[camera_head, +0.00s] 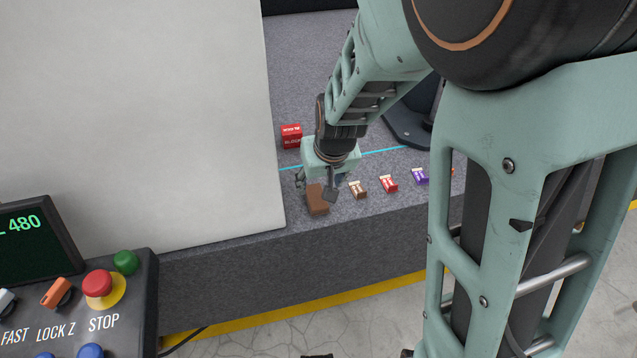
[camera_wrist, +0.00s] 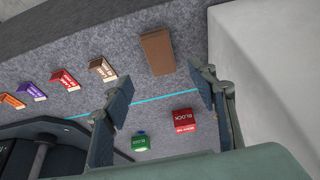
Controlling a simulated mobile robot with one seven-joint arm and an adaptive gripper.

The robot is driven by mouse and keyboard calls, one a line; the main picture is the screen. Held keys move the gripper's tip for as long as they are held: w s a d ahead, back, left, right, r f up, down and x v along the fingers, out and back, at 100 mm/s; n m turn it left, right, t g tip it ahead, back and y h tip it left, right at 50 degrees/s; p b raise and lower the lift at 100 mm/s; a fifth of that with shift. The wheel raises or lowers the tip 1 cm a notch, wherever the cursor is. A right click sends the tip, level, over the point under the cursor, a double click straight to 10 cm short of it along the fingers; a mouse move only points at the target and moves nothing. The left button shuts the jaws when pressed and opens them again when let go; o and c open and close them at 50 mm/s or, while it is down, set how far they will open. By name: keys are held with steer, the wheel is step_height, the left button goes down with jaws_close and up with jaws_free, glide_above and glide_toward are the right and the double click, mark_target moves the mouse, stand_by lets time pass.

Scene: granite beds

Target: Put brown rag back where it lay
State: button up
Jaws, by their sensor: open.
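The brown rag (camera_head: 317,199) looks like a flat, folded brown rectangle. It lies on the speckled grey granite bed (camera_head: 300,220), close to the front edge, and it also shows in the wrist view (camera_wrist: 157,52). My gripper (camera_head: 316,189) is beside and over the rag in the head view, partly overlapping its upper edge. In the wrist view my gripper (camera_wrist: 163,90) is open, with its fingers wide apart and nothing between them. The rag lies beyond the fingertips there, apart from them.
A row of small packets, brown (camera_head: 357,189), red (camera_head: 389,184) and purple (camera_head: 420,176) among them, lies right of the rag. A red block (camera_head: 291,136) stands behind, past a cyan line. A large pale block (camera_head: 140,110) rises on the left. A control panel (camera_head: 80,310) is nearest.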

steer(key=shift+v, duration=1.05)
